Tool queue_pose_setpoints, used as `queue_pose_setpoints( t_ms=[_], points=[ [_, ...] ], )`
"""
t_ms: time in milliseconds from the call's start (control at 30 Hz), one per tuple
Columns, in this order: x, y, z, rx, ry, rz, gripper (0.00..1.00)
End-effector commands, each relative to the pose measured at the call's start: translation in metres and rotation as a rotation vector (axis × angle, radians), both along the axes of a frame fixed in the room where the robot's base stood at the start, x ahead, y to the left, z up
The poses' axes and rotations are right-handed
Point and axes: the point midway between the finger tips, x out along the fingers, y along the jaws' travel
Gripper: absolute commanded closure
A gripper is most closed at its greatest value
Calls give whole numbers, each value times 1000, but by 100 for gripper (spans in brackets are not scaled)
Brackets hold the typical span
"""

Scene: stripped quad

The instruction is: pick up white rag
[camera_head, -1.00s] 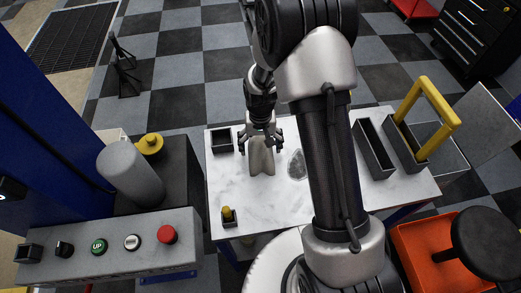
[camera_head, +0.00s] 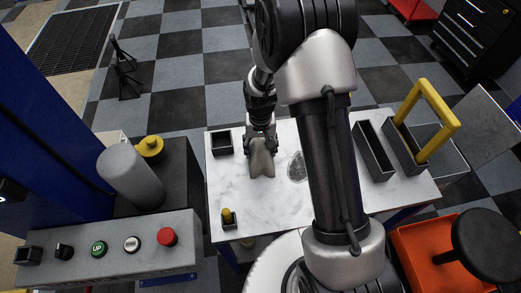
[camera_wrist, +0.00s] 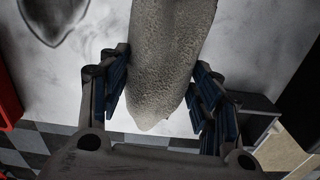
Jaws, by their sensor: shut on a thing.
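The white rag (camera_head: 262,165) is a greyish-white, textured, folded cloth at the left middle of the white marble-look table (camera_head: 262,210). My gripper (camera_head: 262,146) is at its far end in the head view and is shut on it. In the wrist view the rag (camera_wrist: 172,55) runs up between the two blue-padded fingers (camera_wrist: 160,88); its lower end is rounded. I cannot tell whether the rag's underside touches the table.
A small black open box (camera_head: 222,143) is left of my gripper, and a dark grey oval patch (camera_head: 297,168) lies right of the rag. A small holder with a yellow piece (camera_head: 229,217) stands near the front left. Long dark trays (camera_head: 373,150) stand at the right.

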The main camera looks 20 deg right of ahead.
Motion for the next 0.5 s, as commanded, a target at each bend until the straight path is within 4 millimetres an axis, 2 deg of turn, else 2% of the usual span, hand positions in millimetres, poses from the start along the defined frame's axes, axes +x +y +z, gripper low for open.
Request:
queue_pose_setpoints(
  t_ms=[267, 367, 500],
  points=[
    [0, 0, 12, 0, 0, 0, 66],
    [1, 0, 26, 0, -3, 0, 66],
    [1, 0, 56, 0, -4, 0, 66]
  ],
)
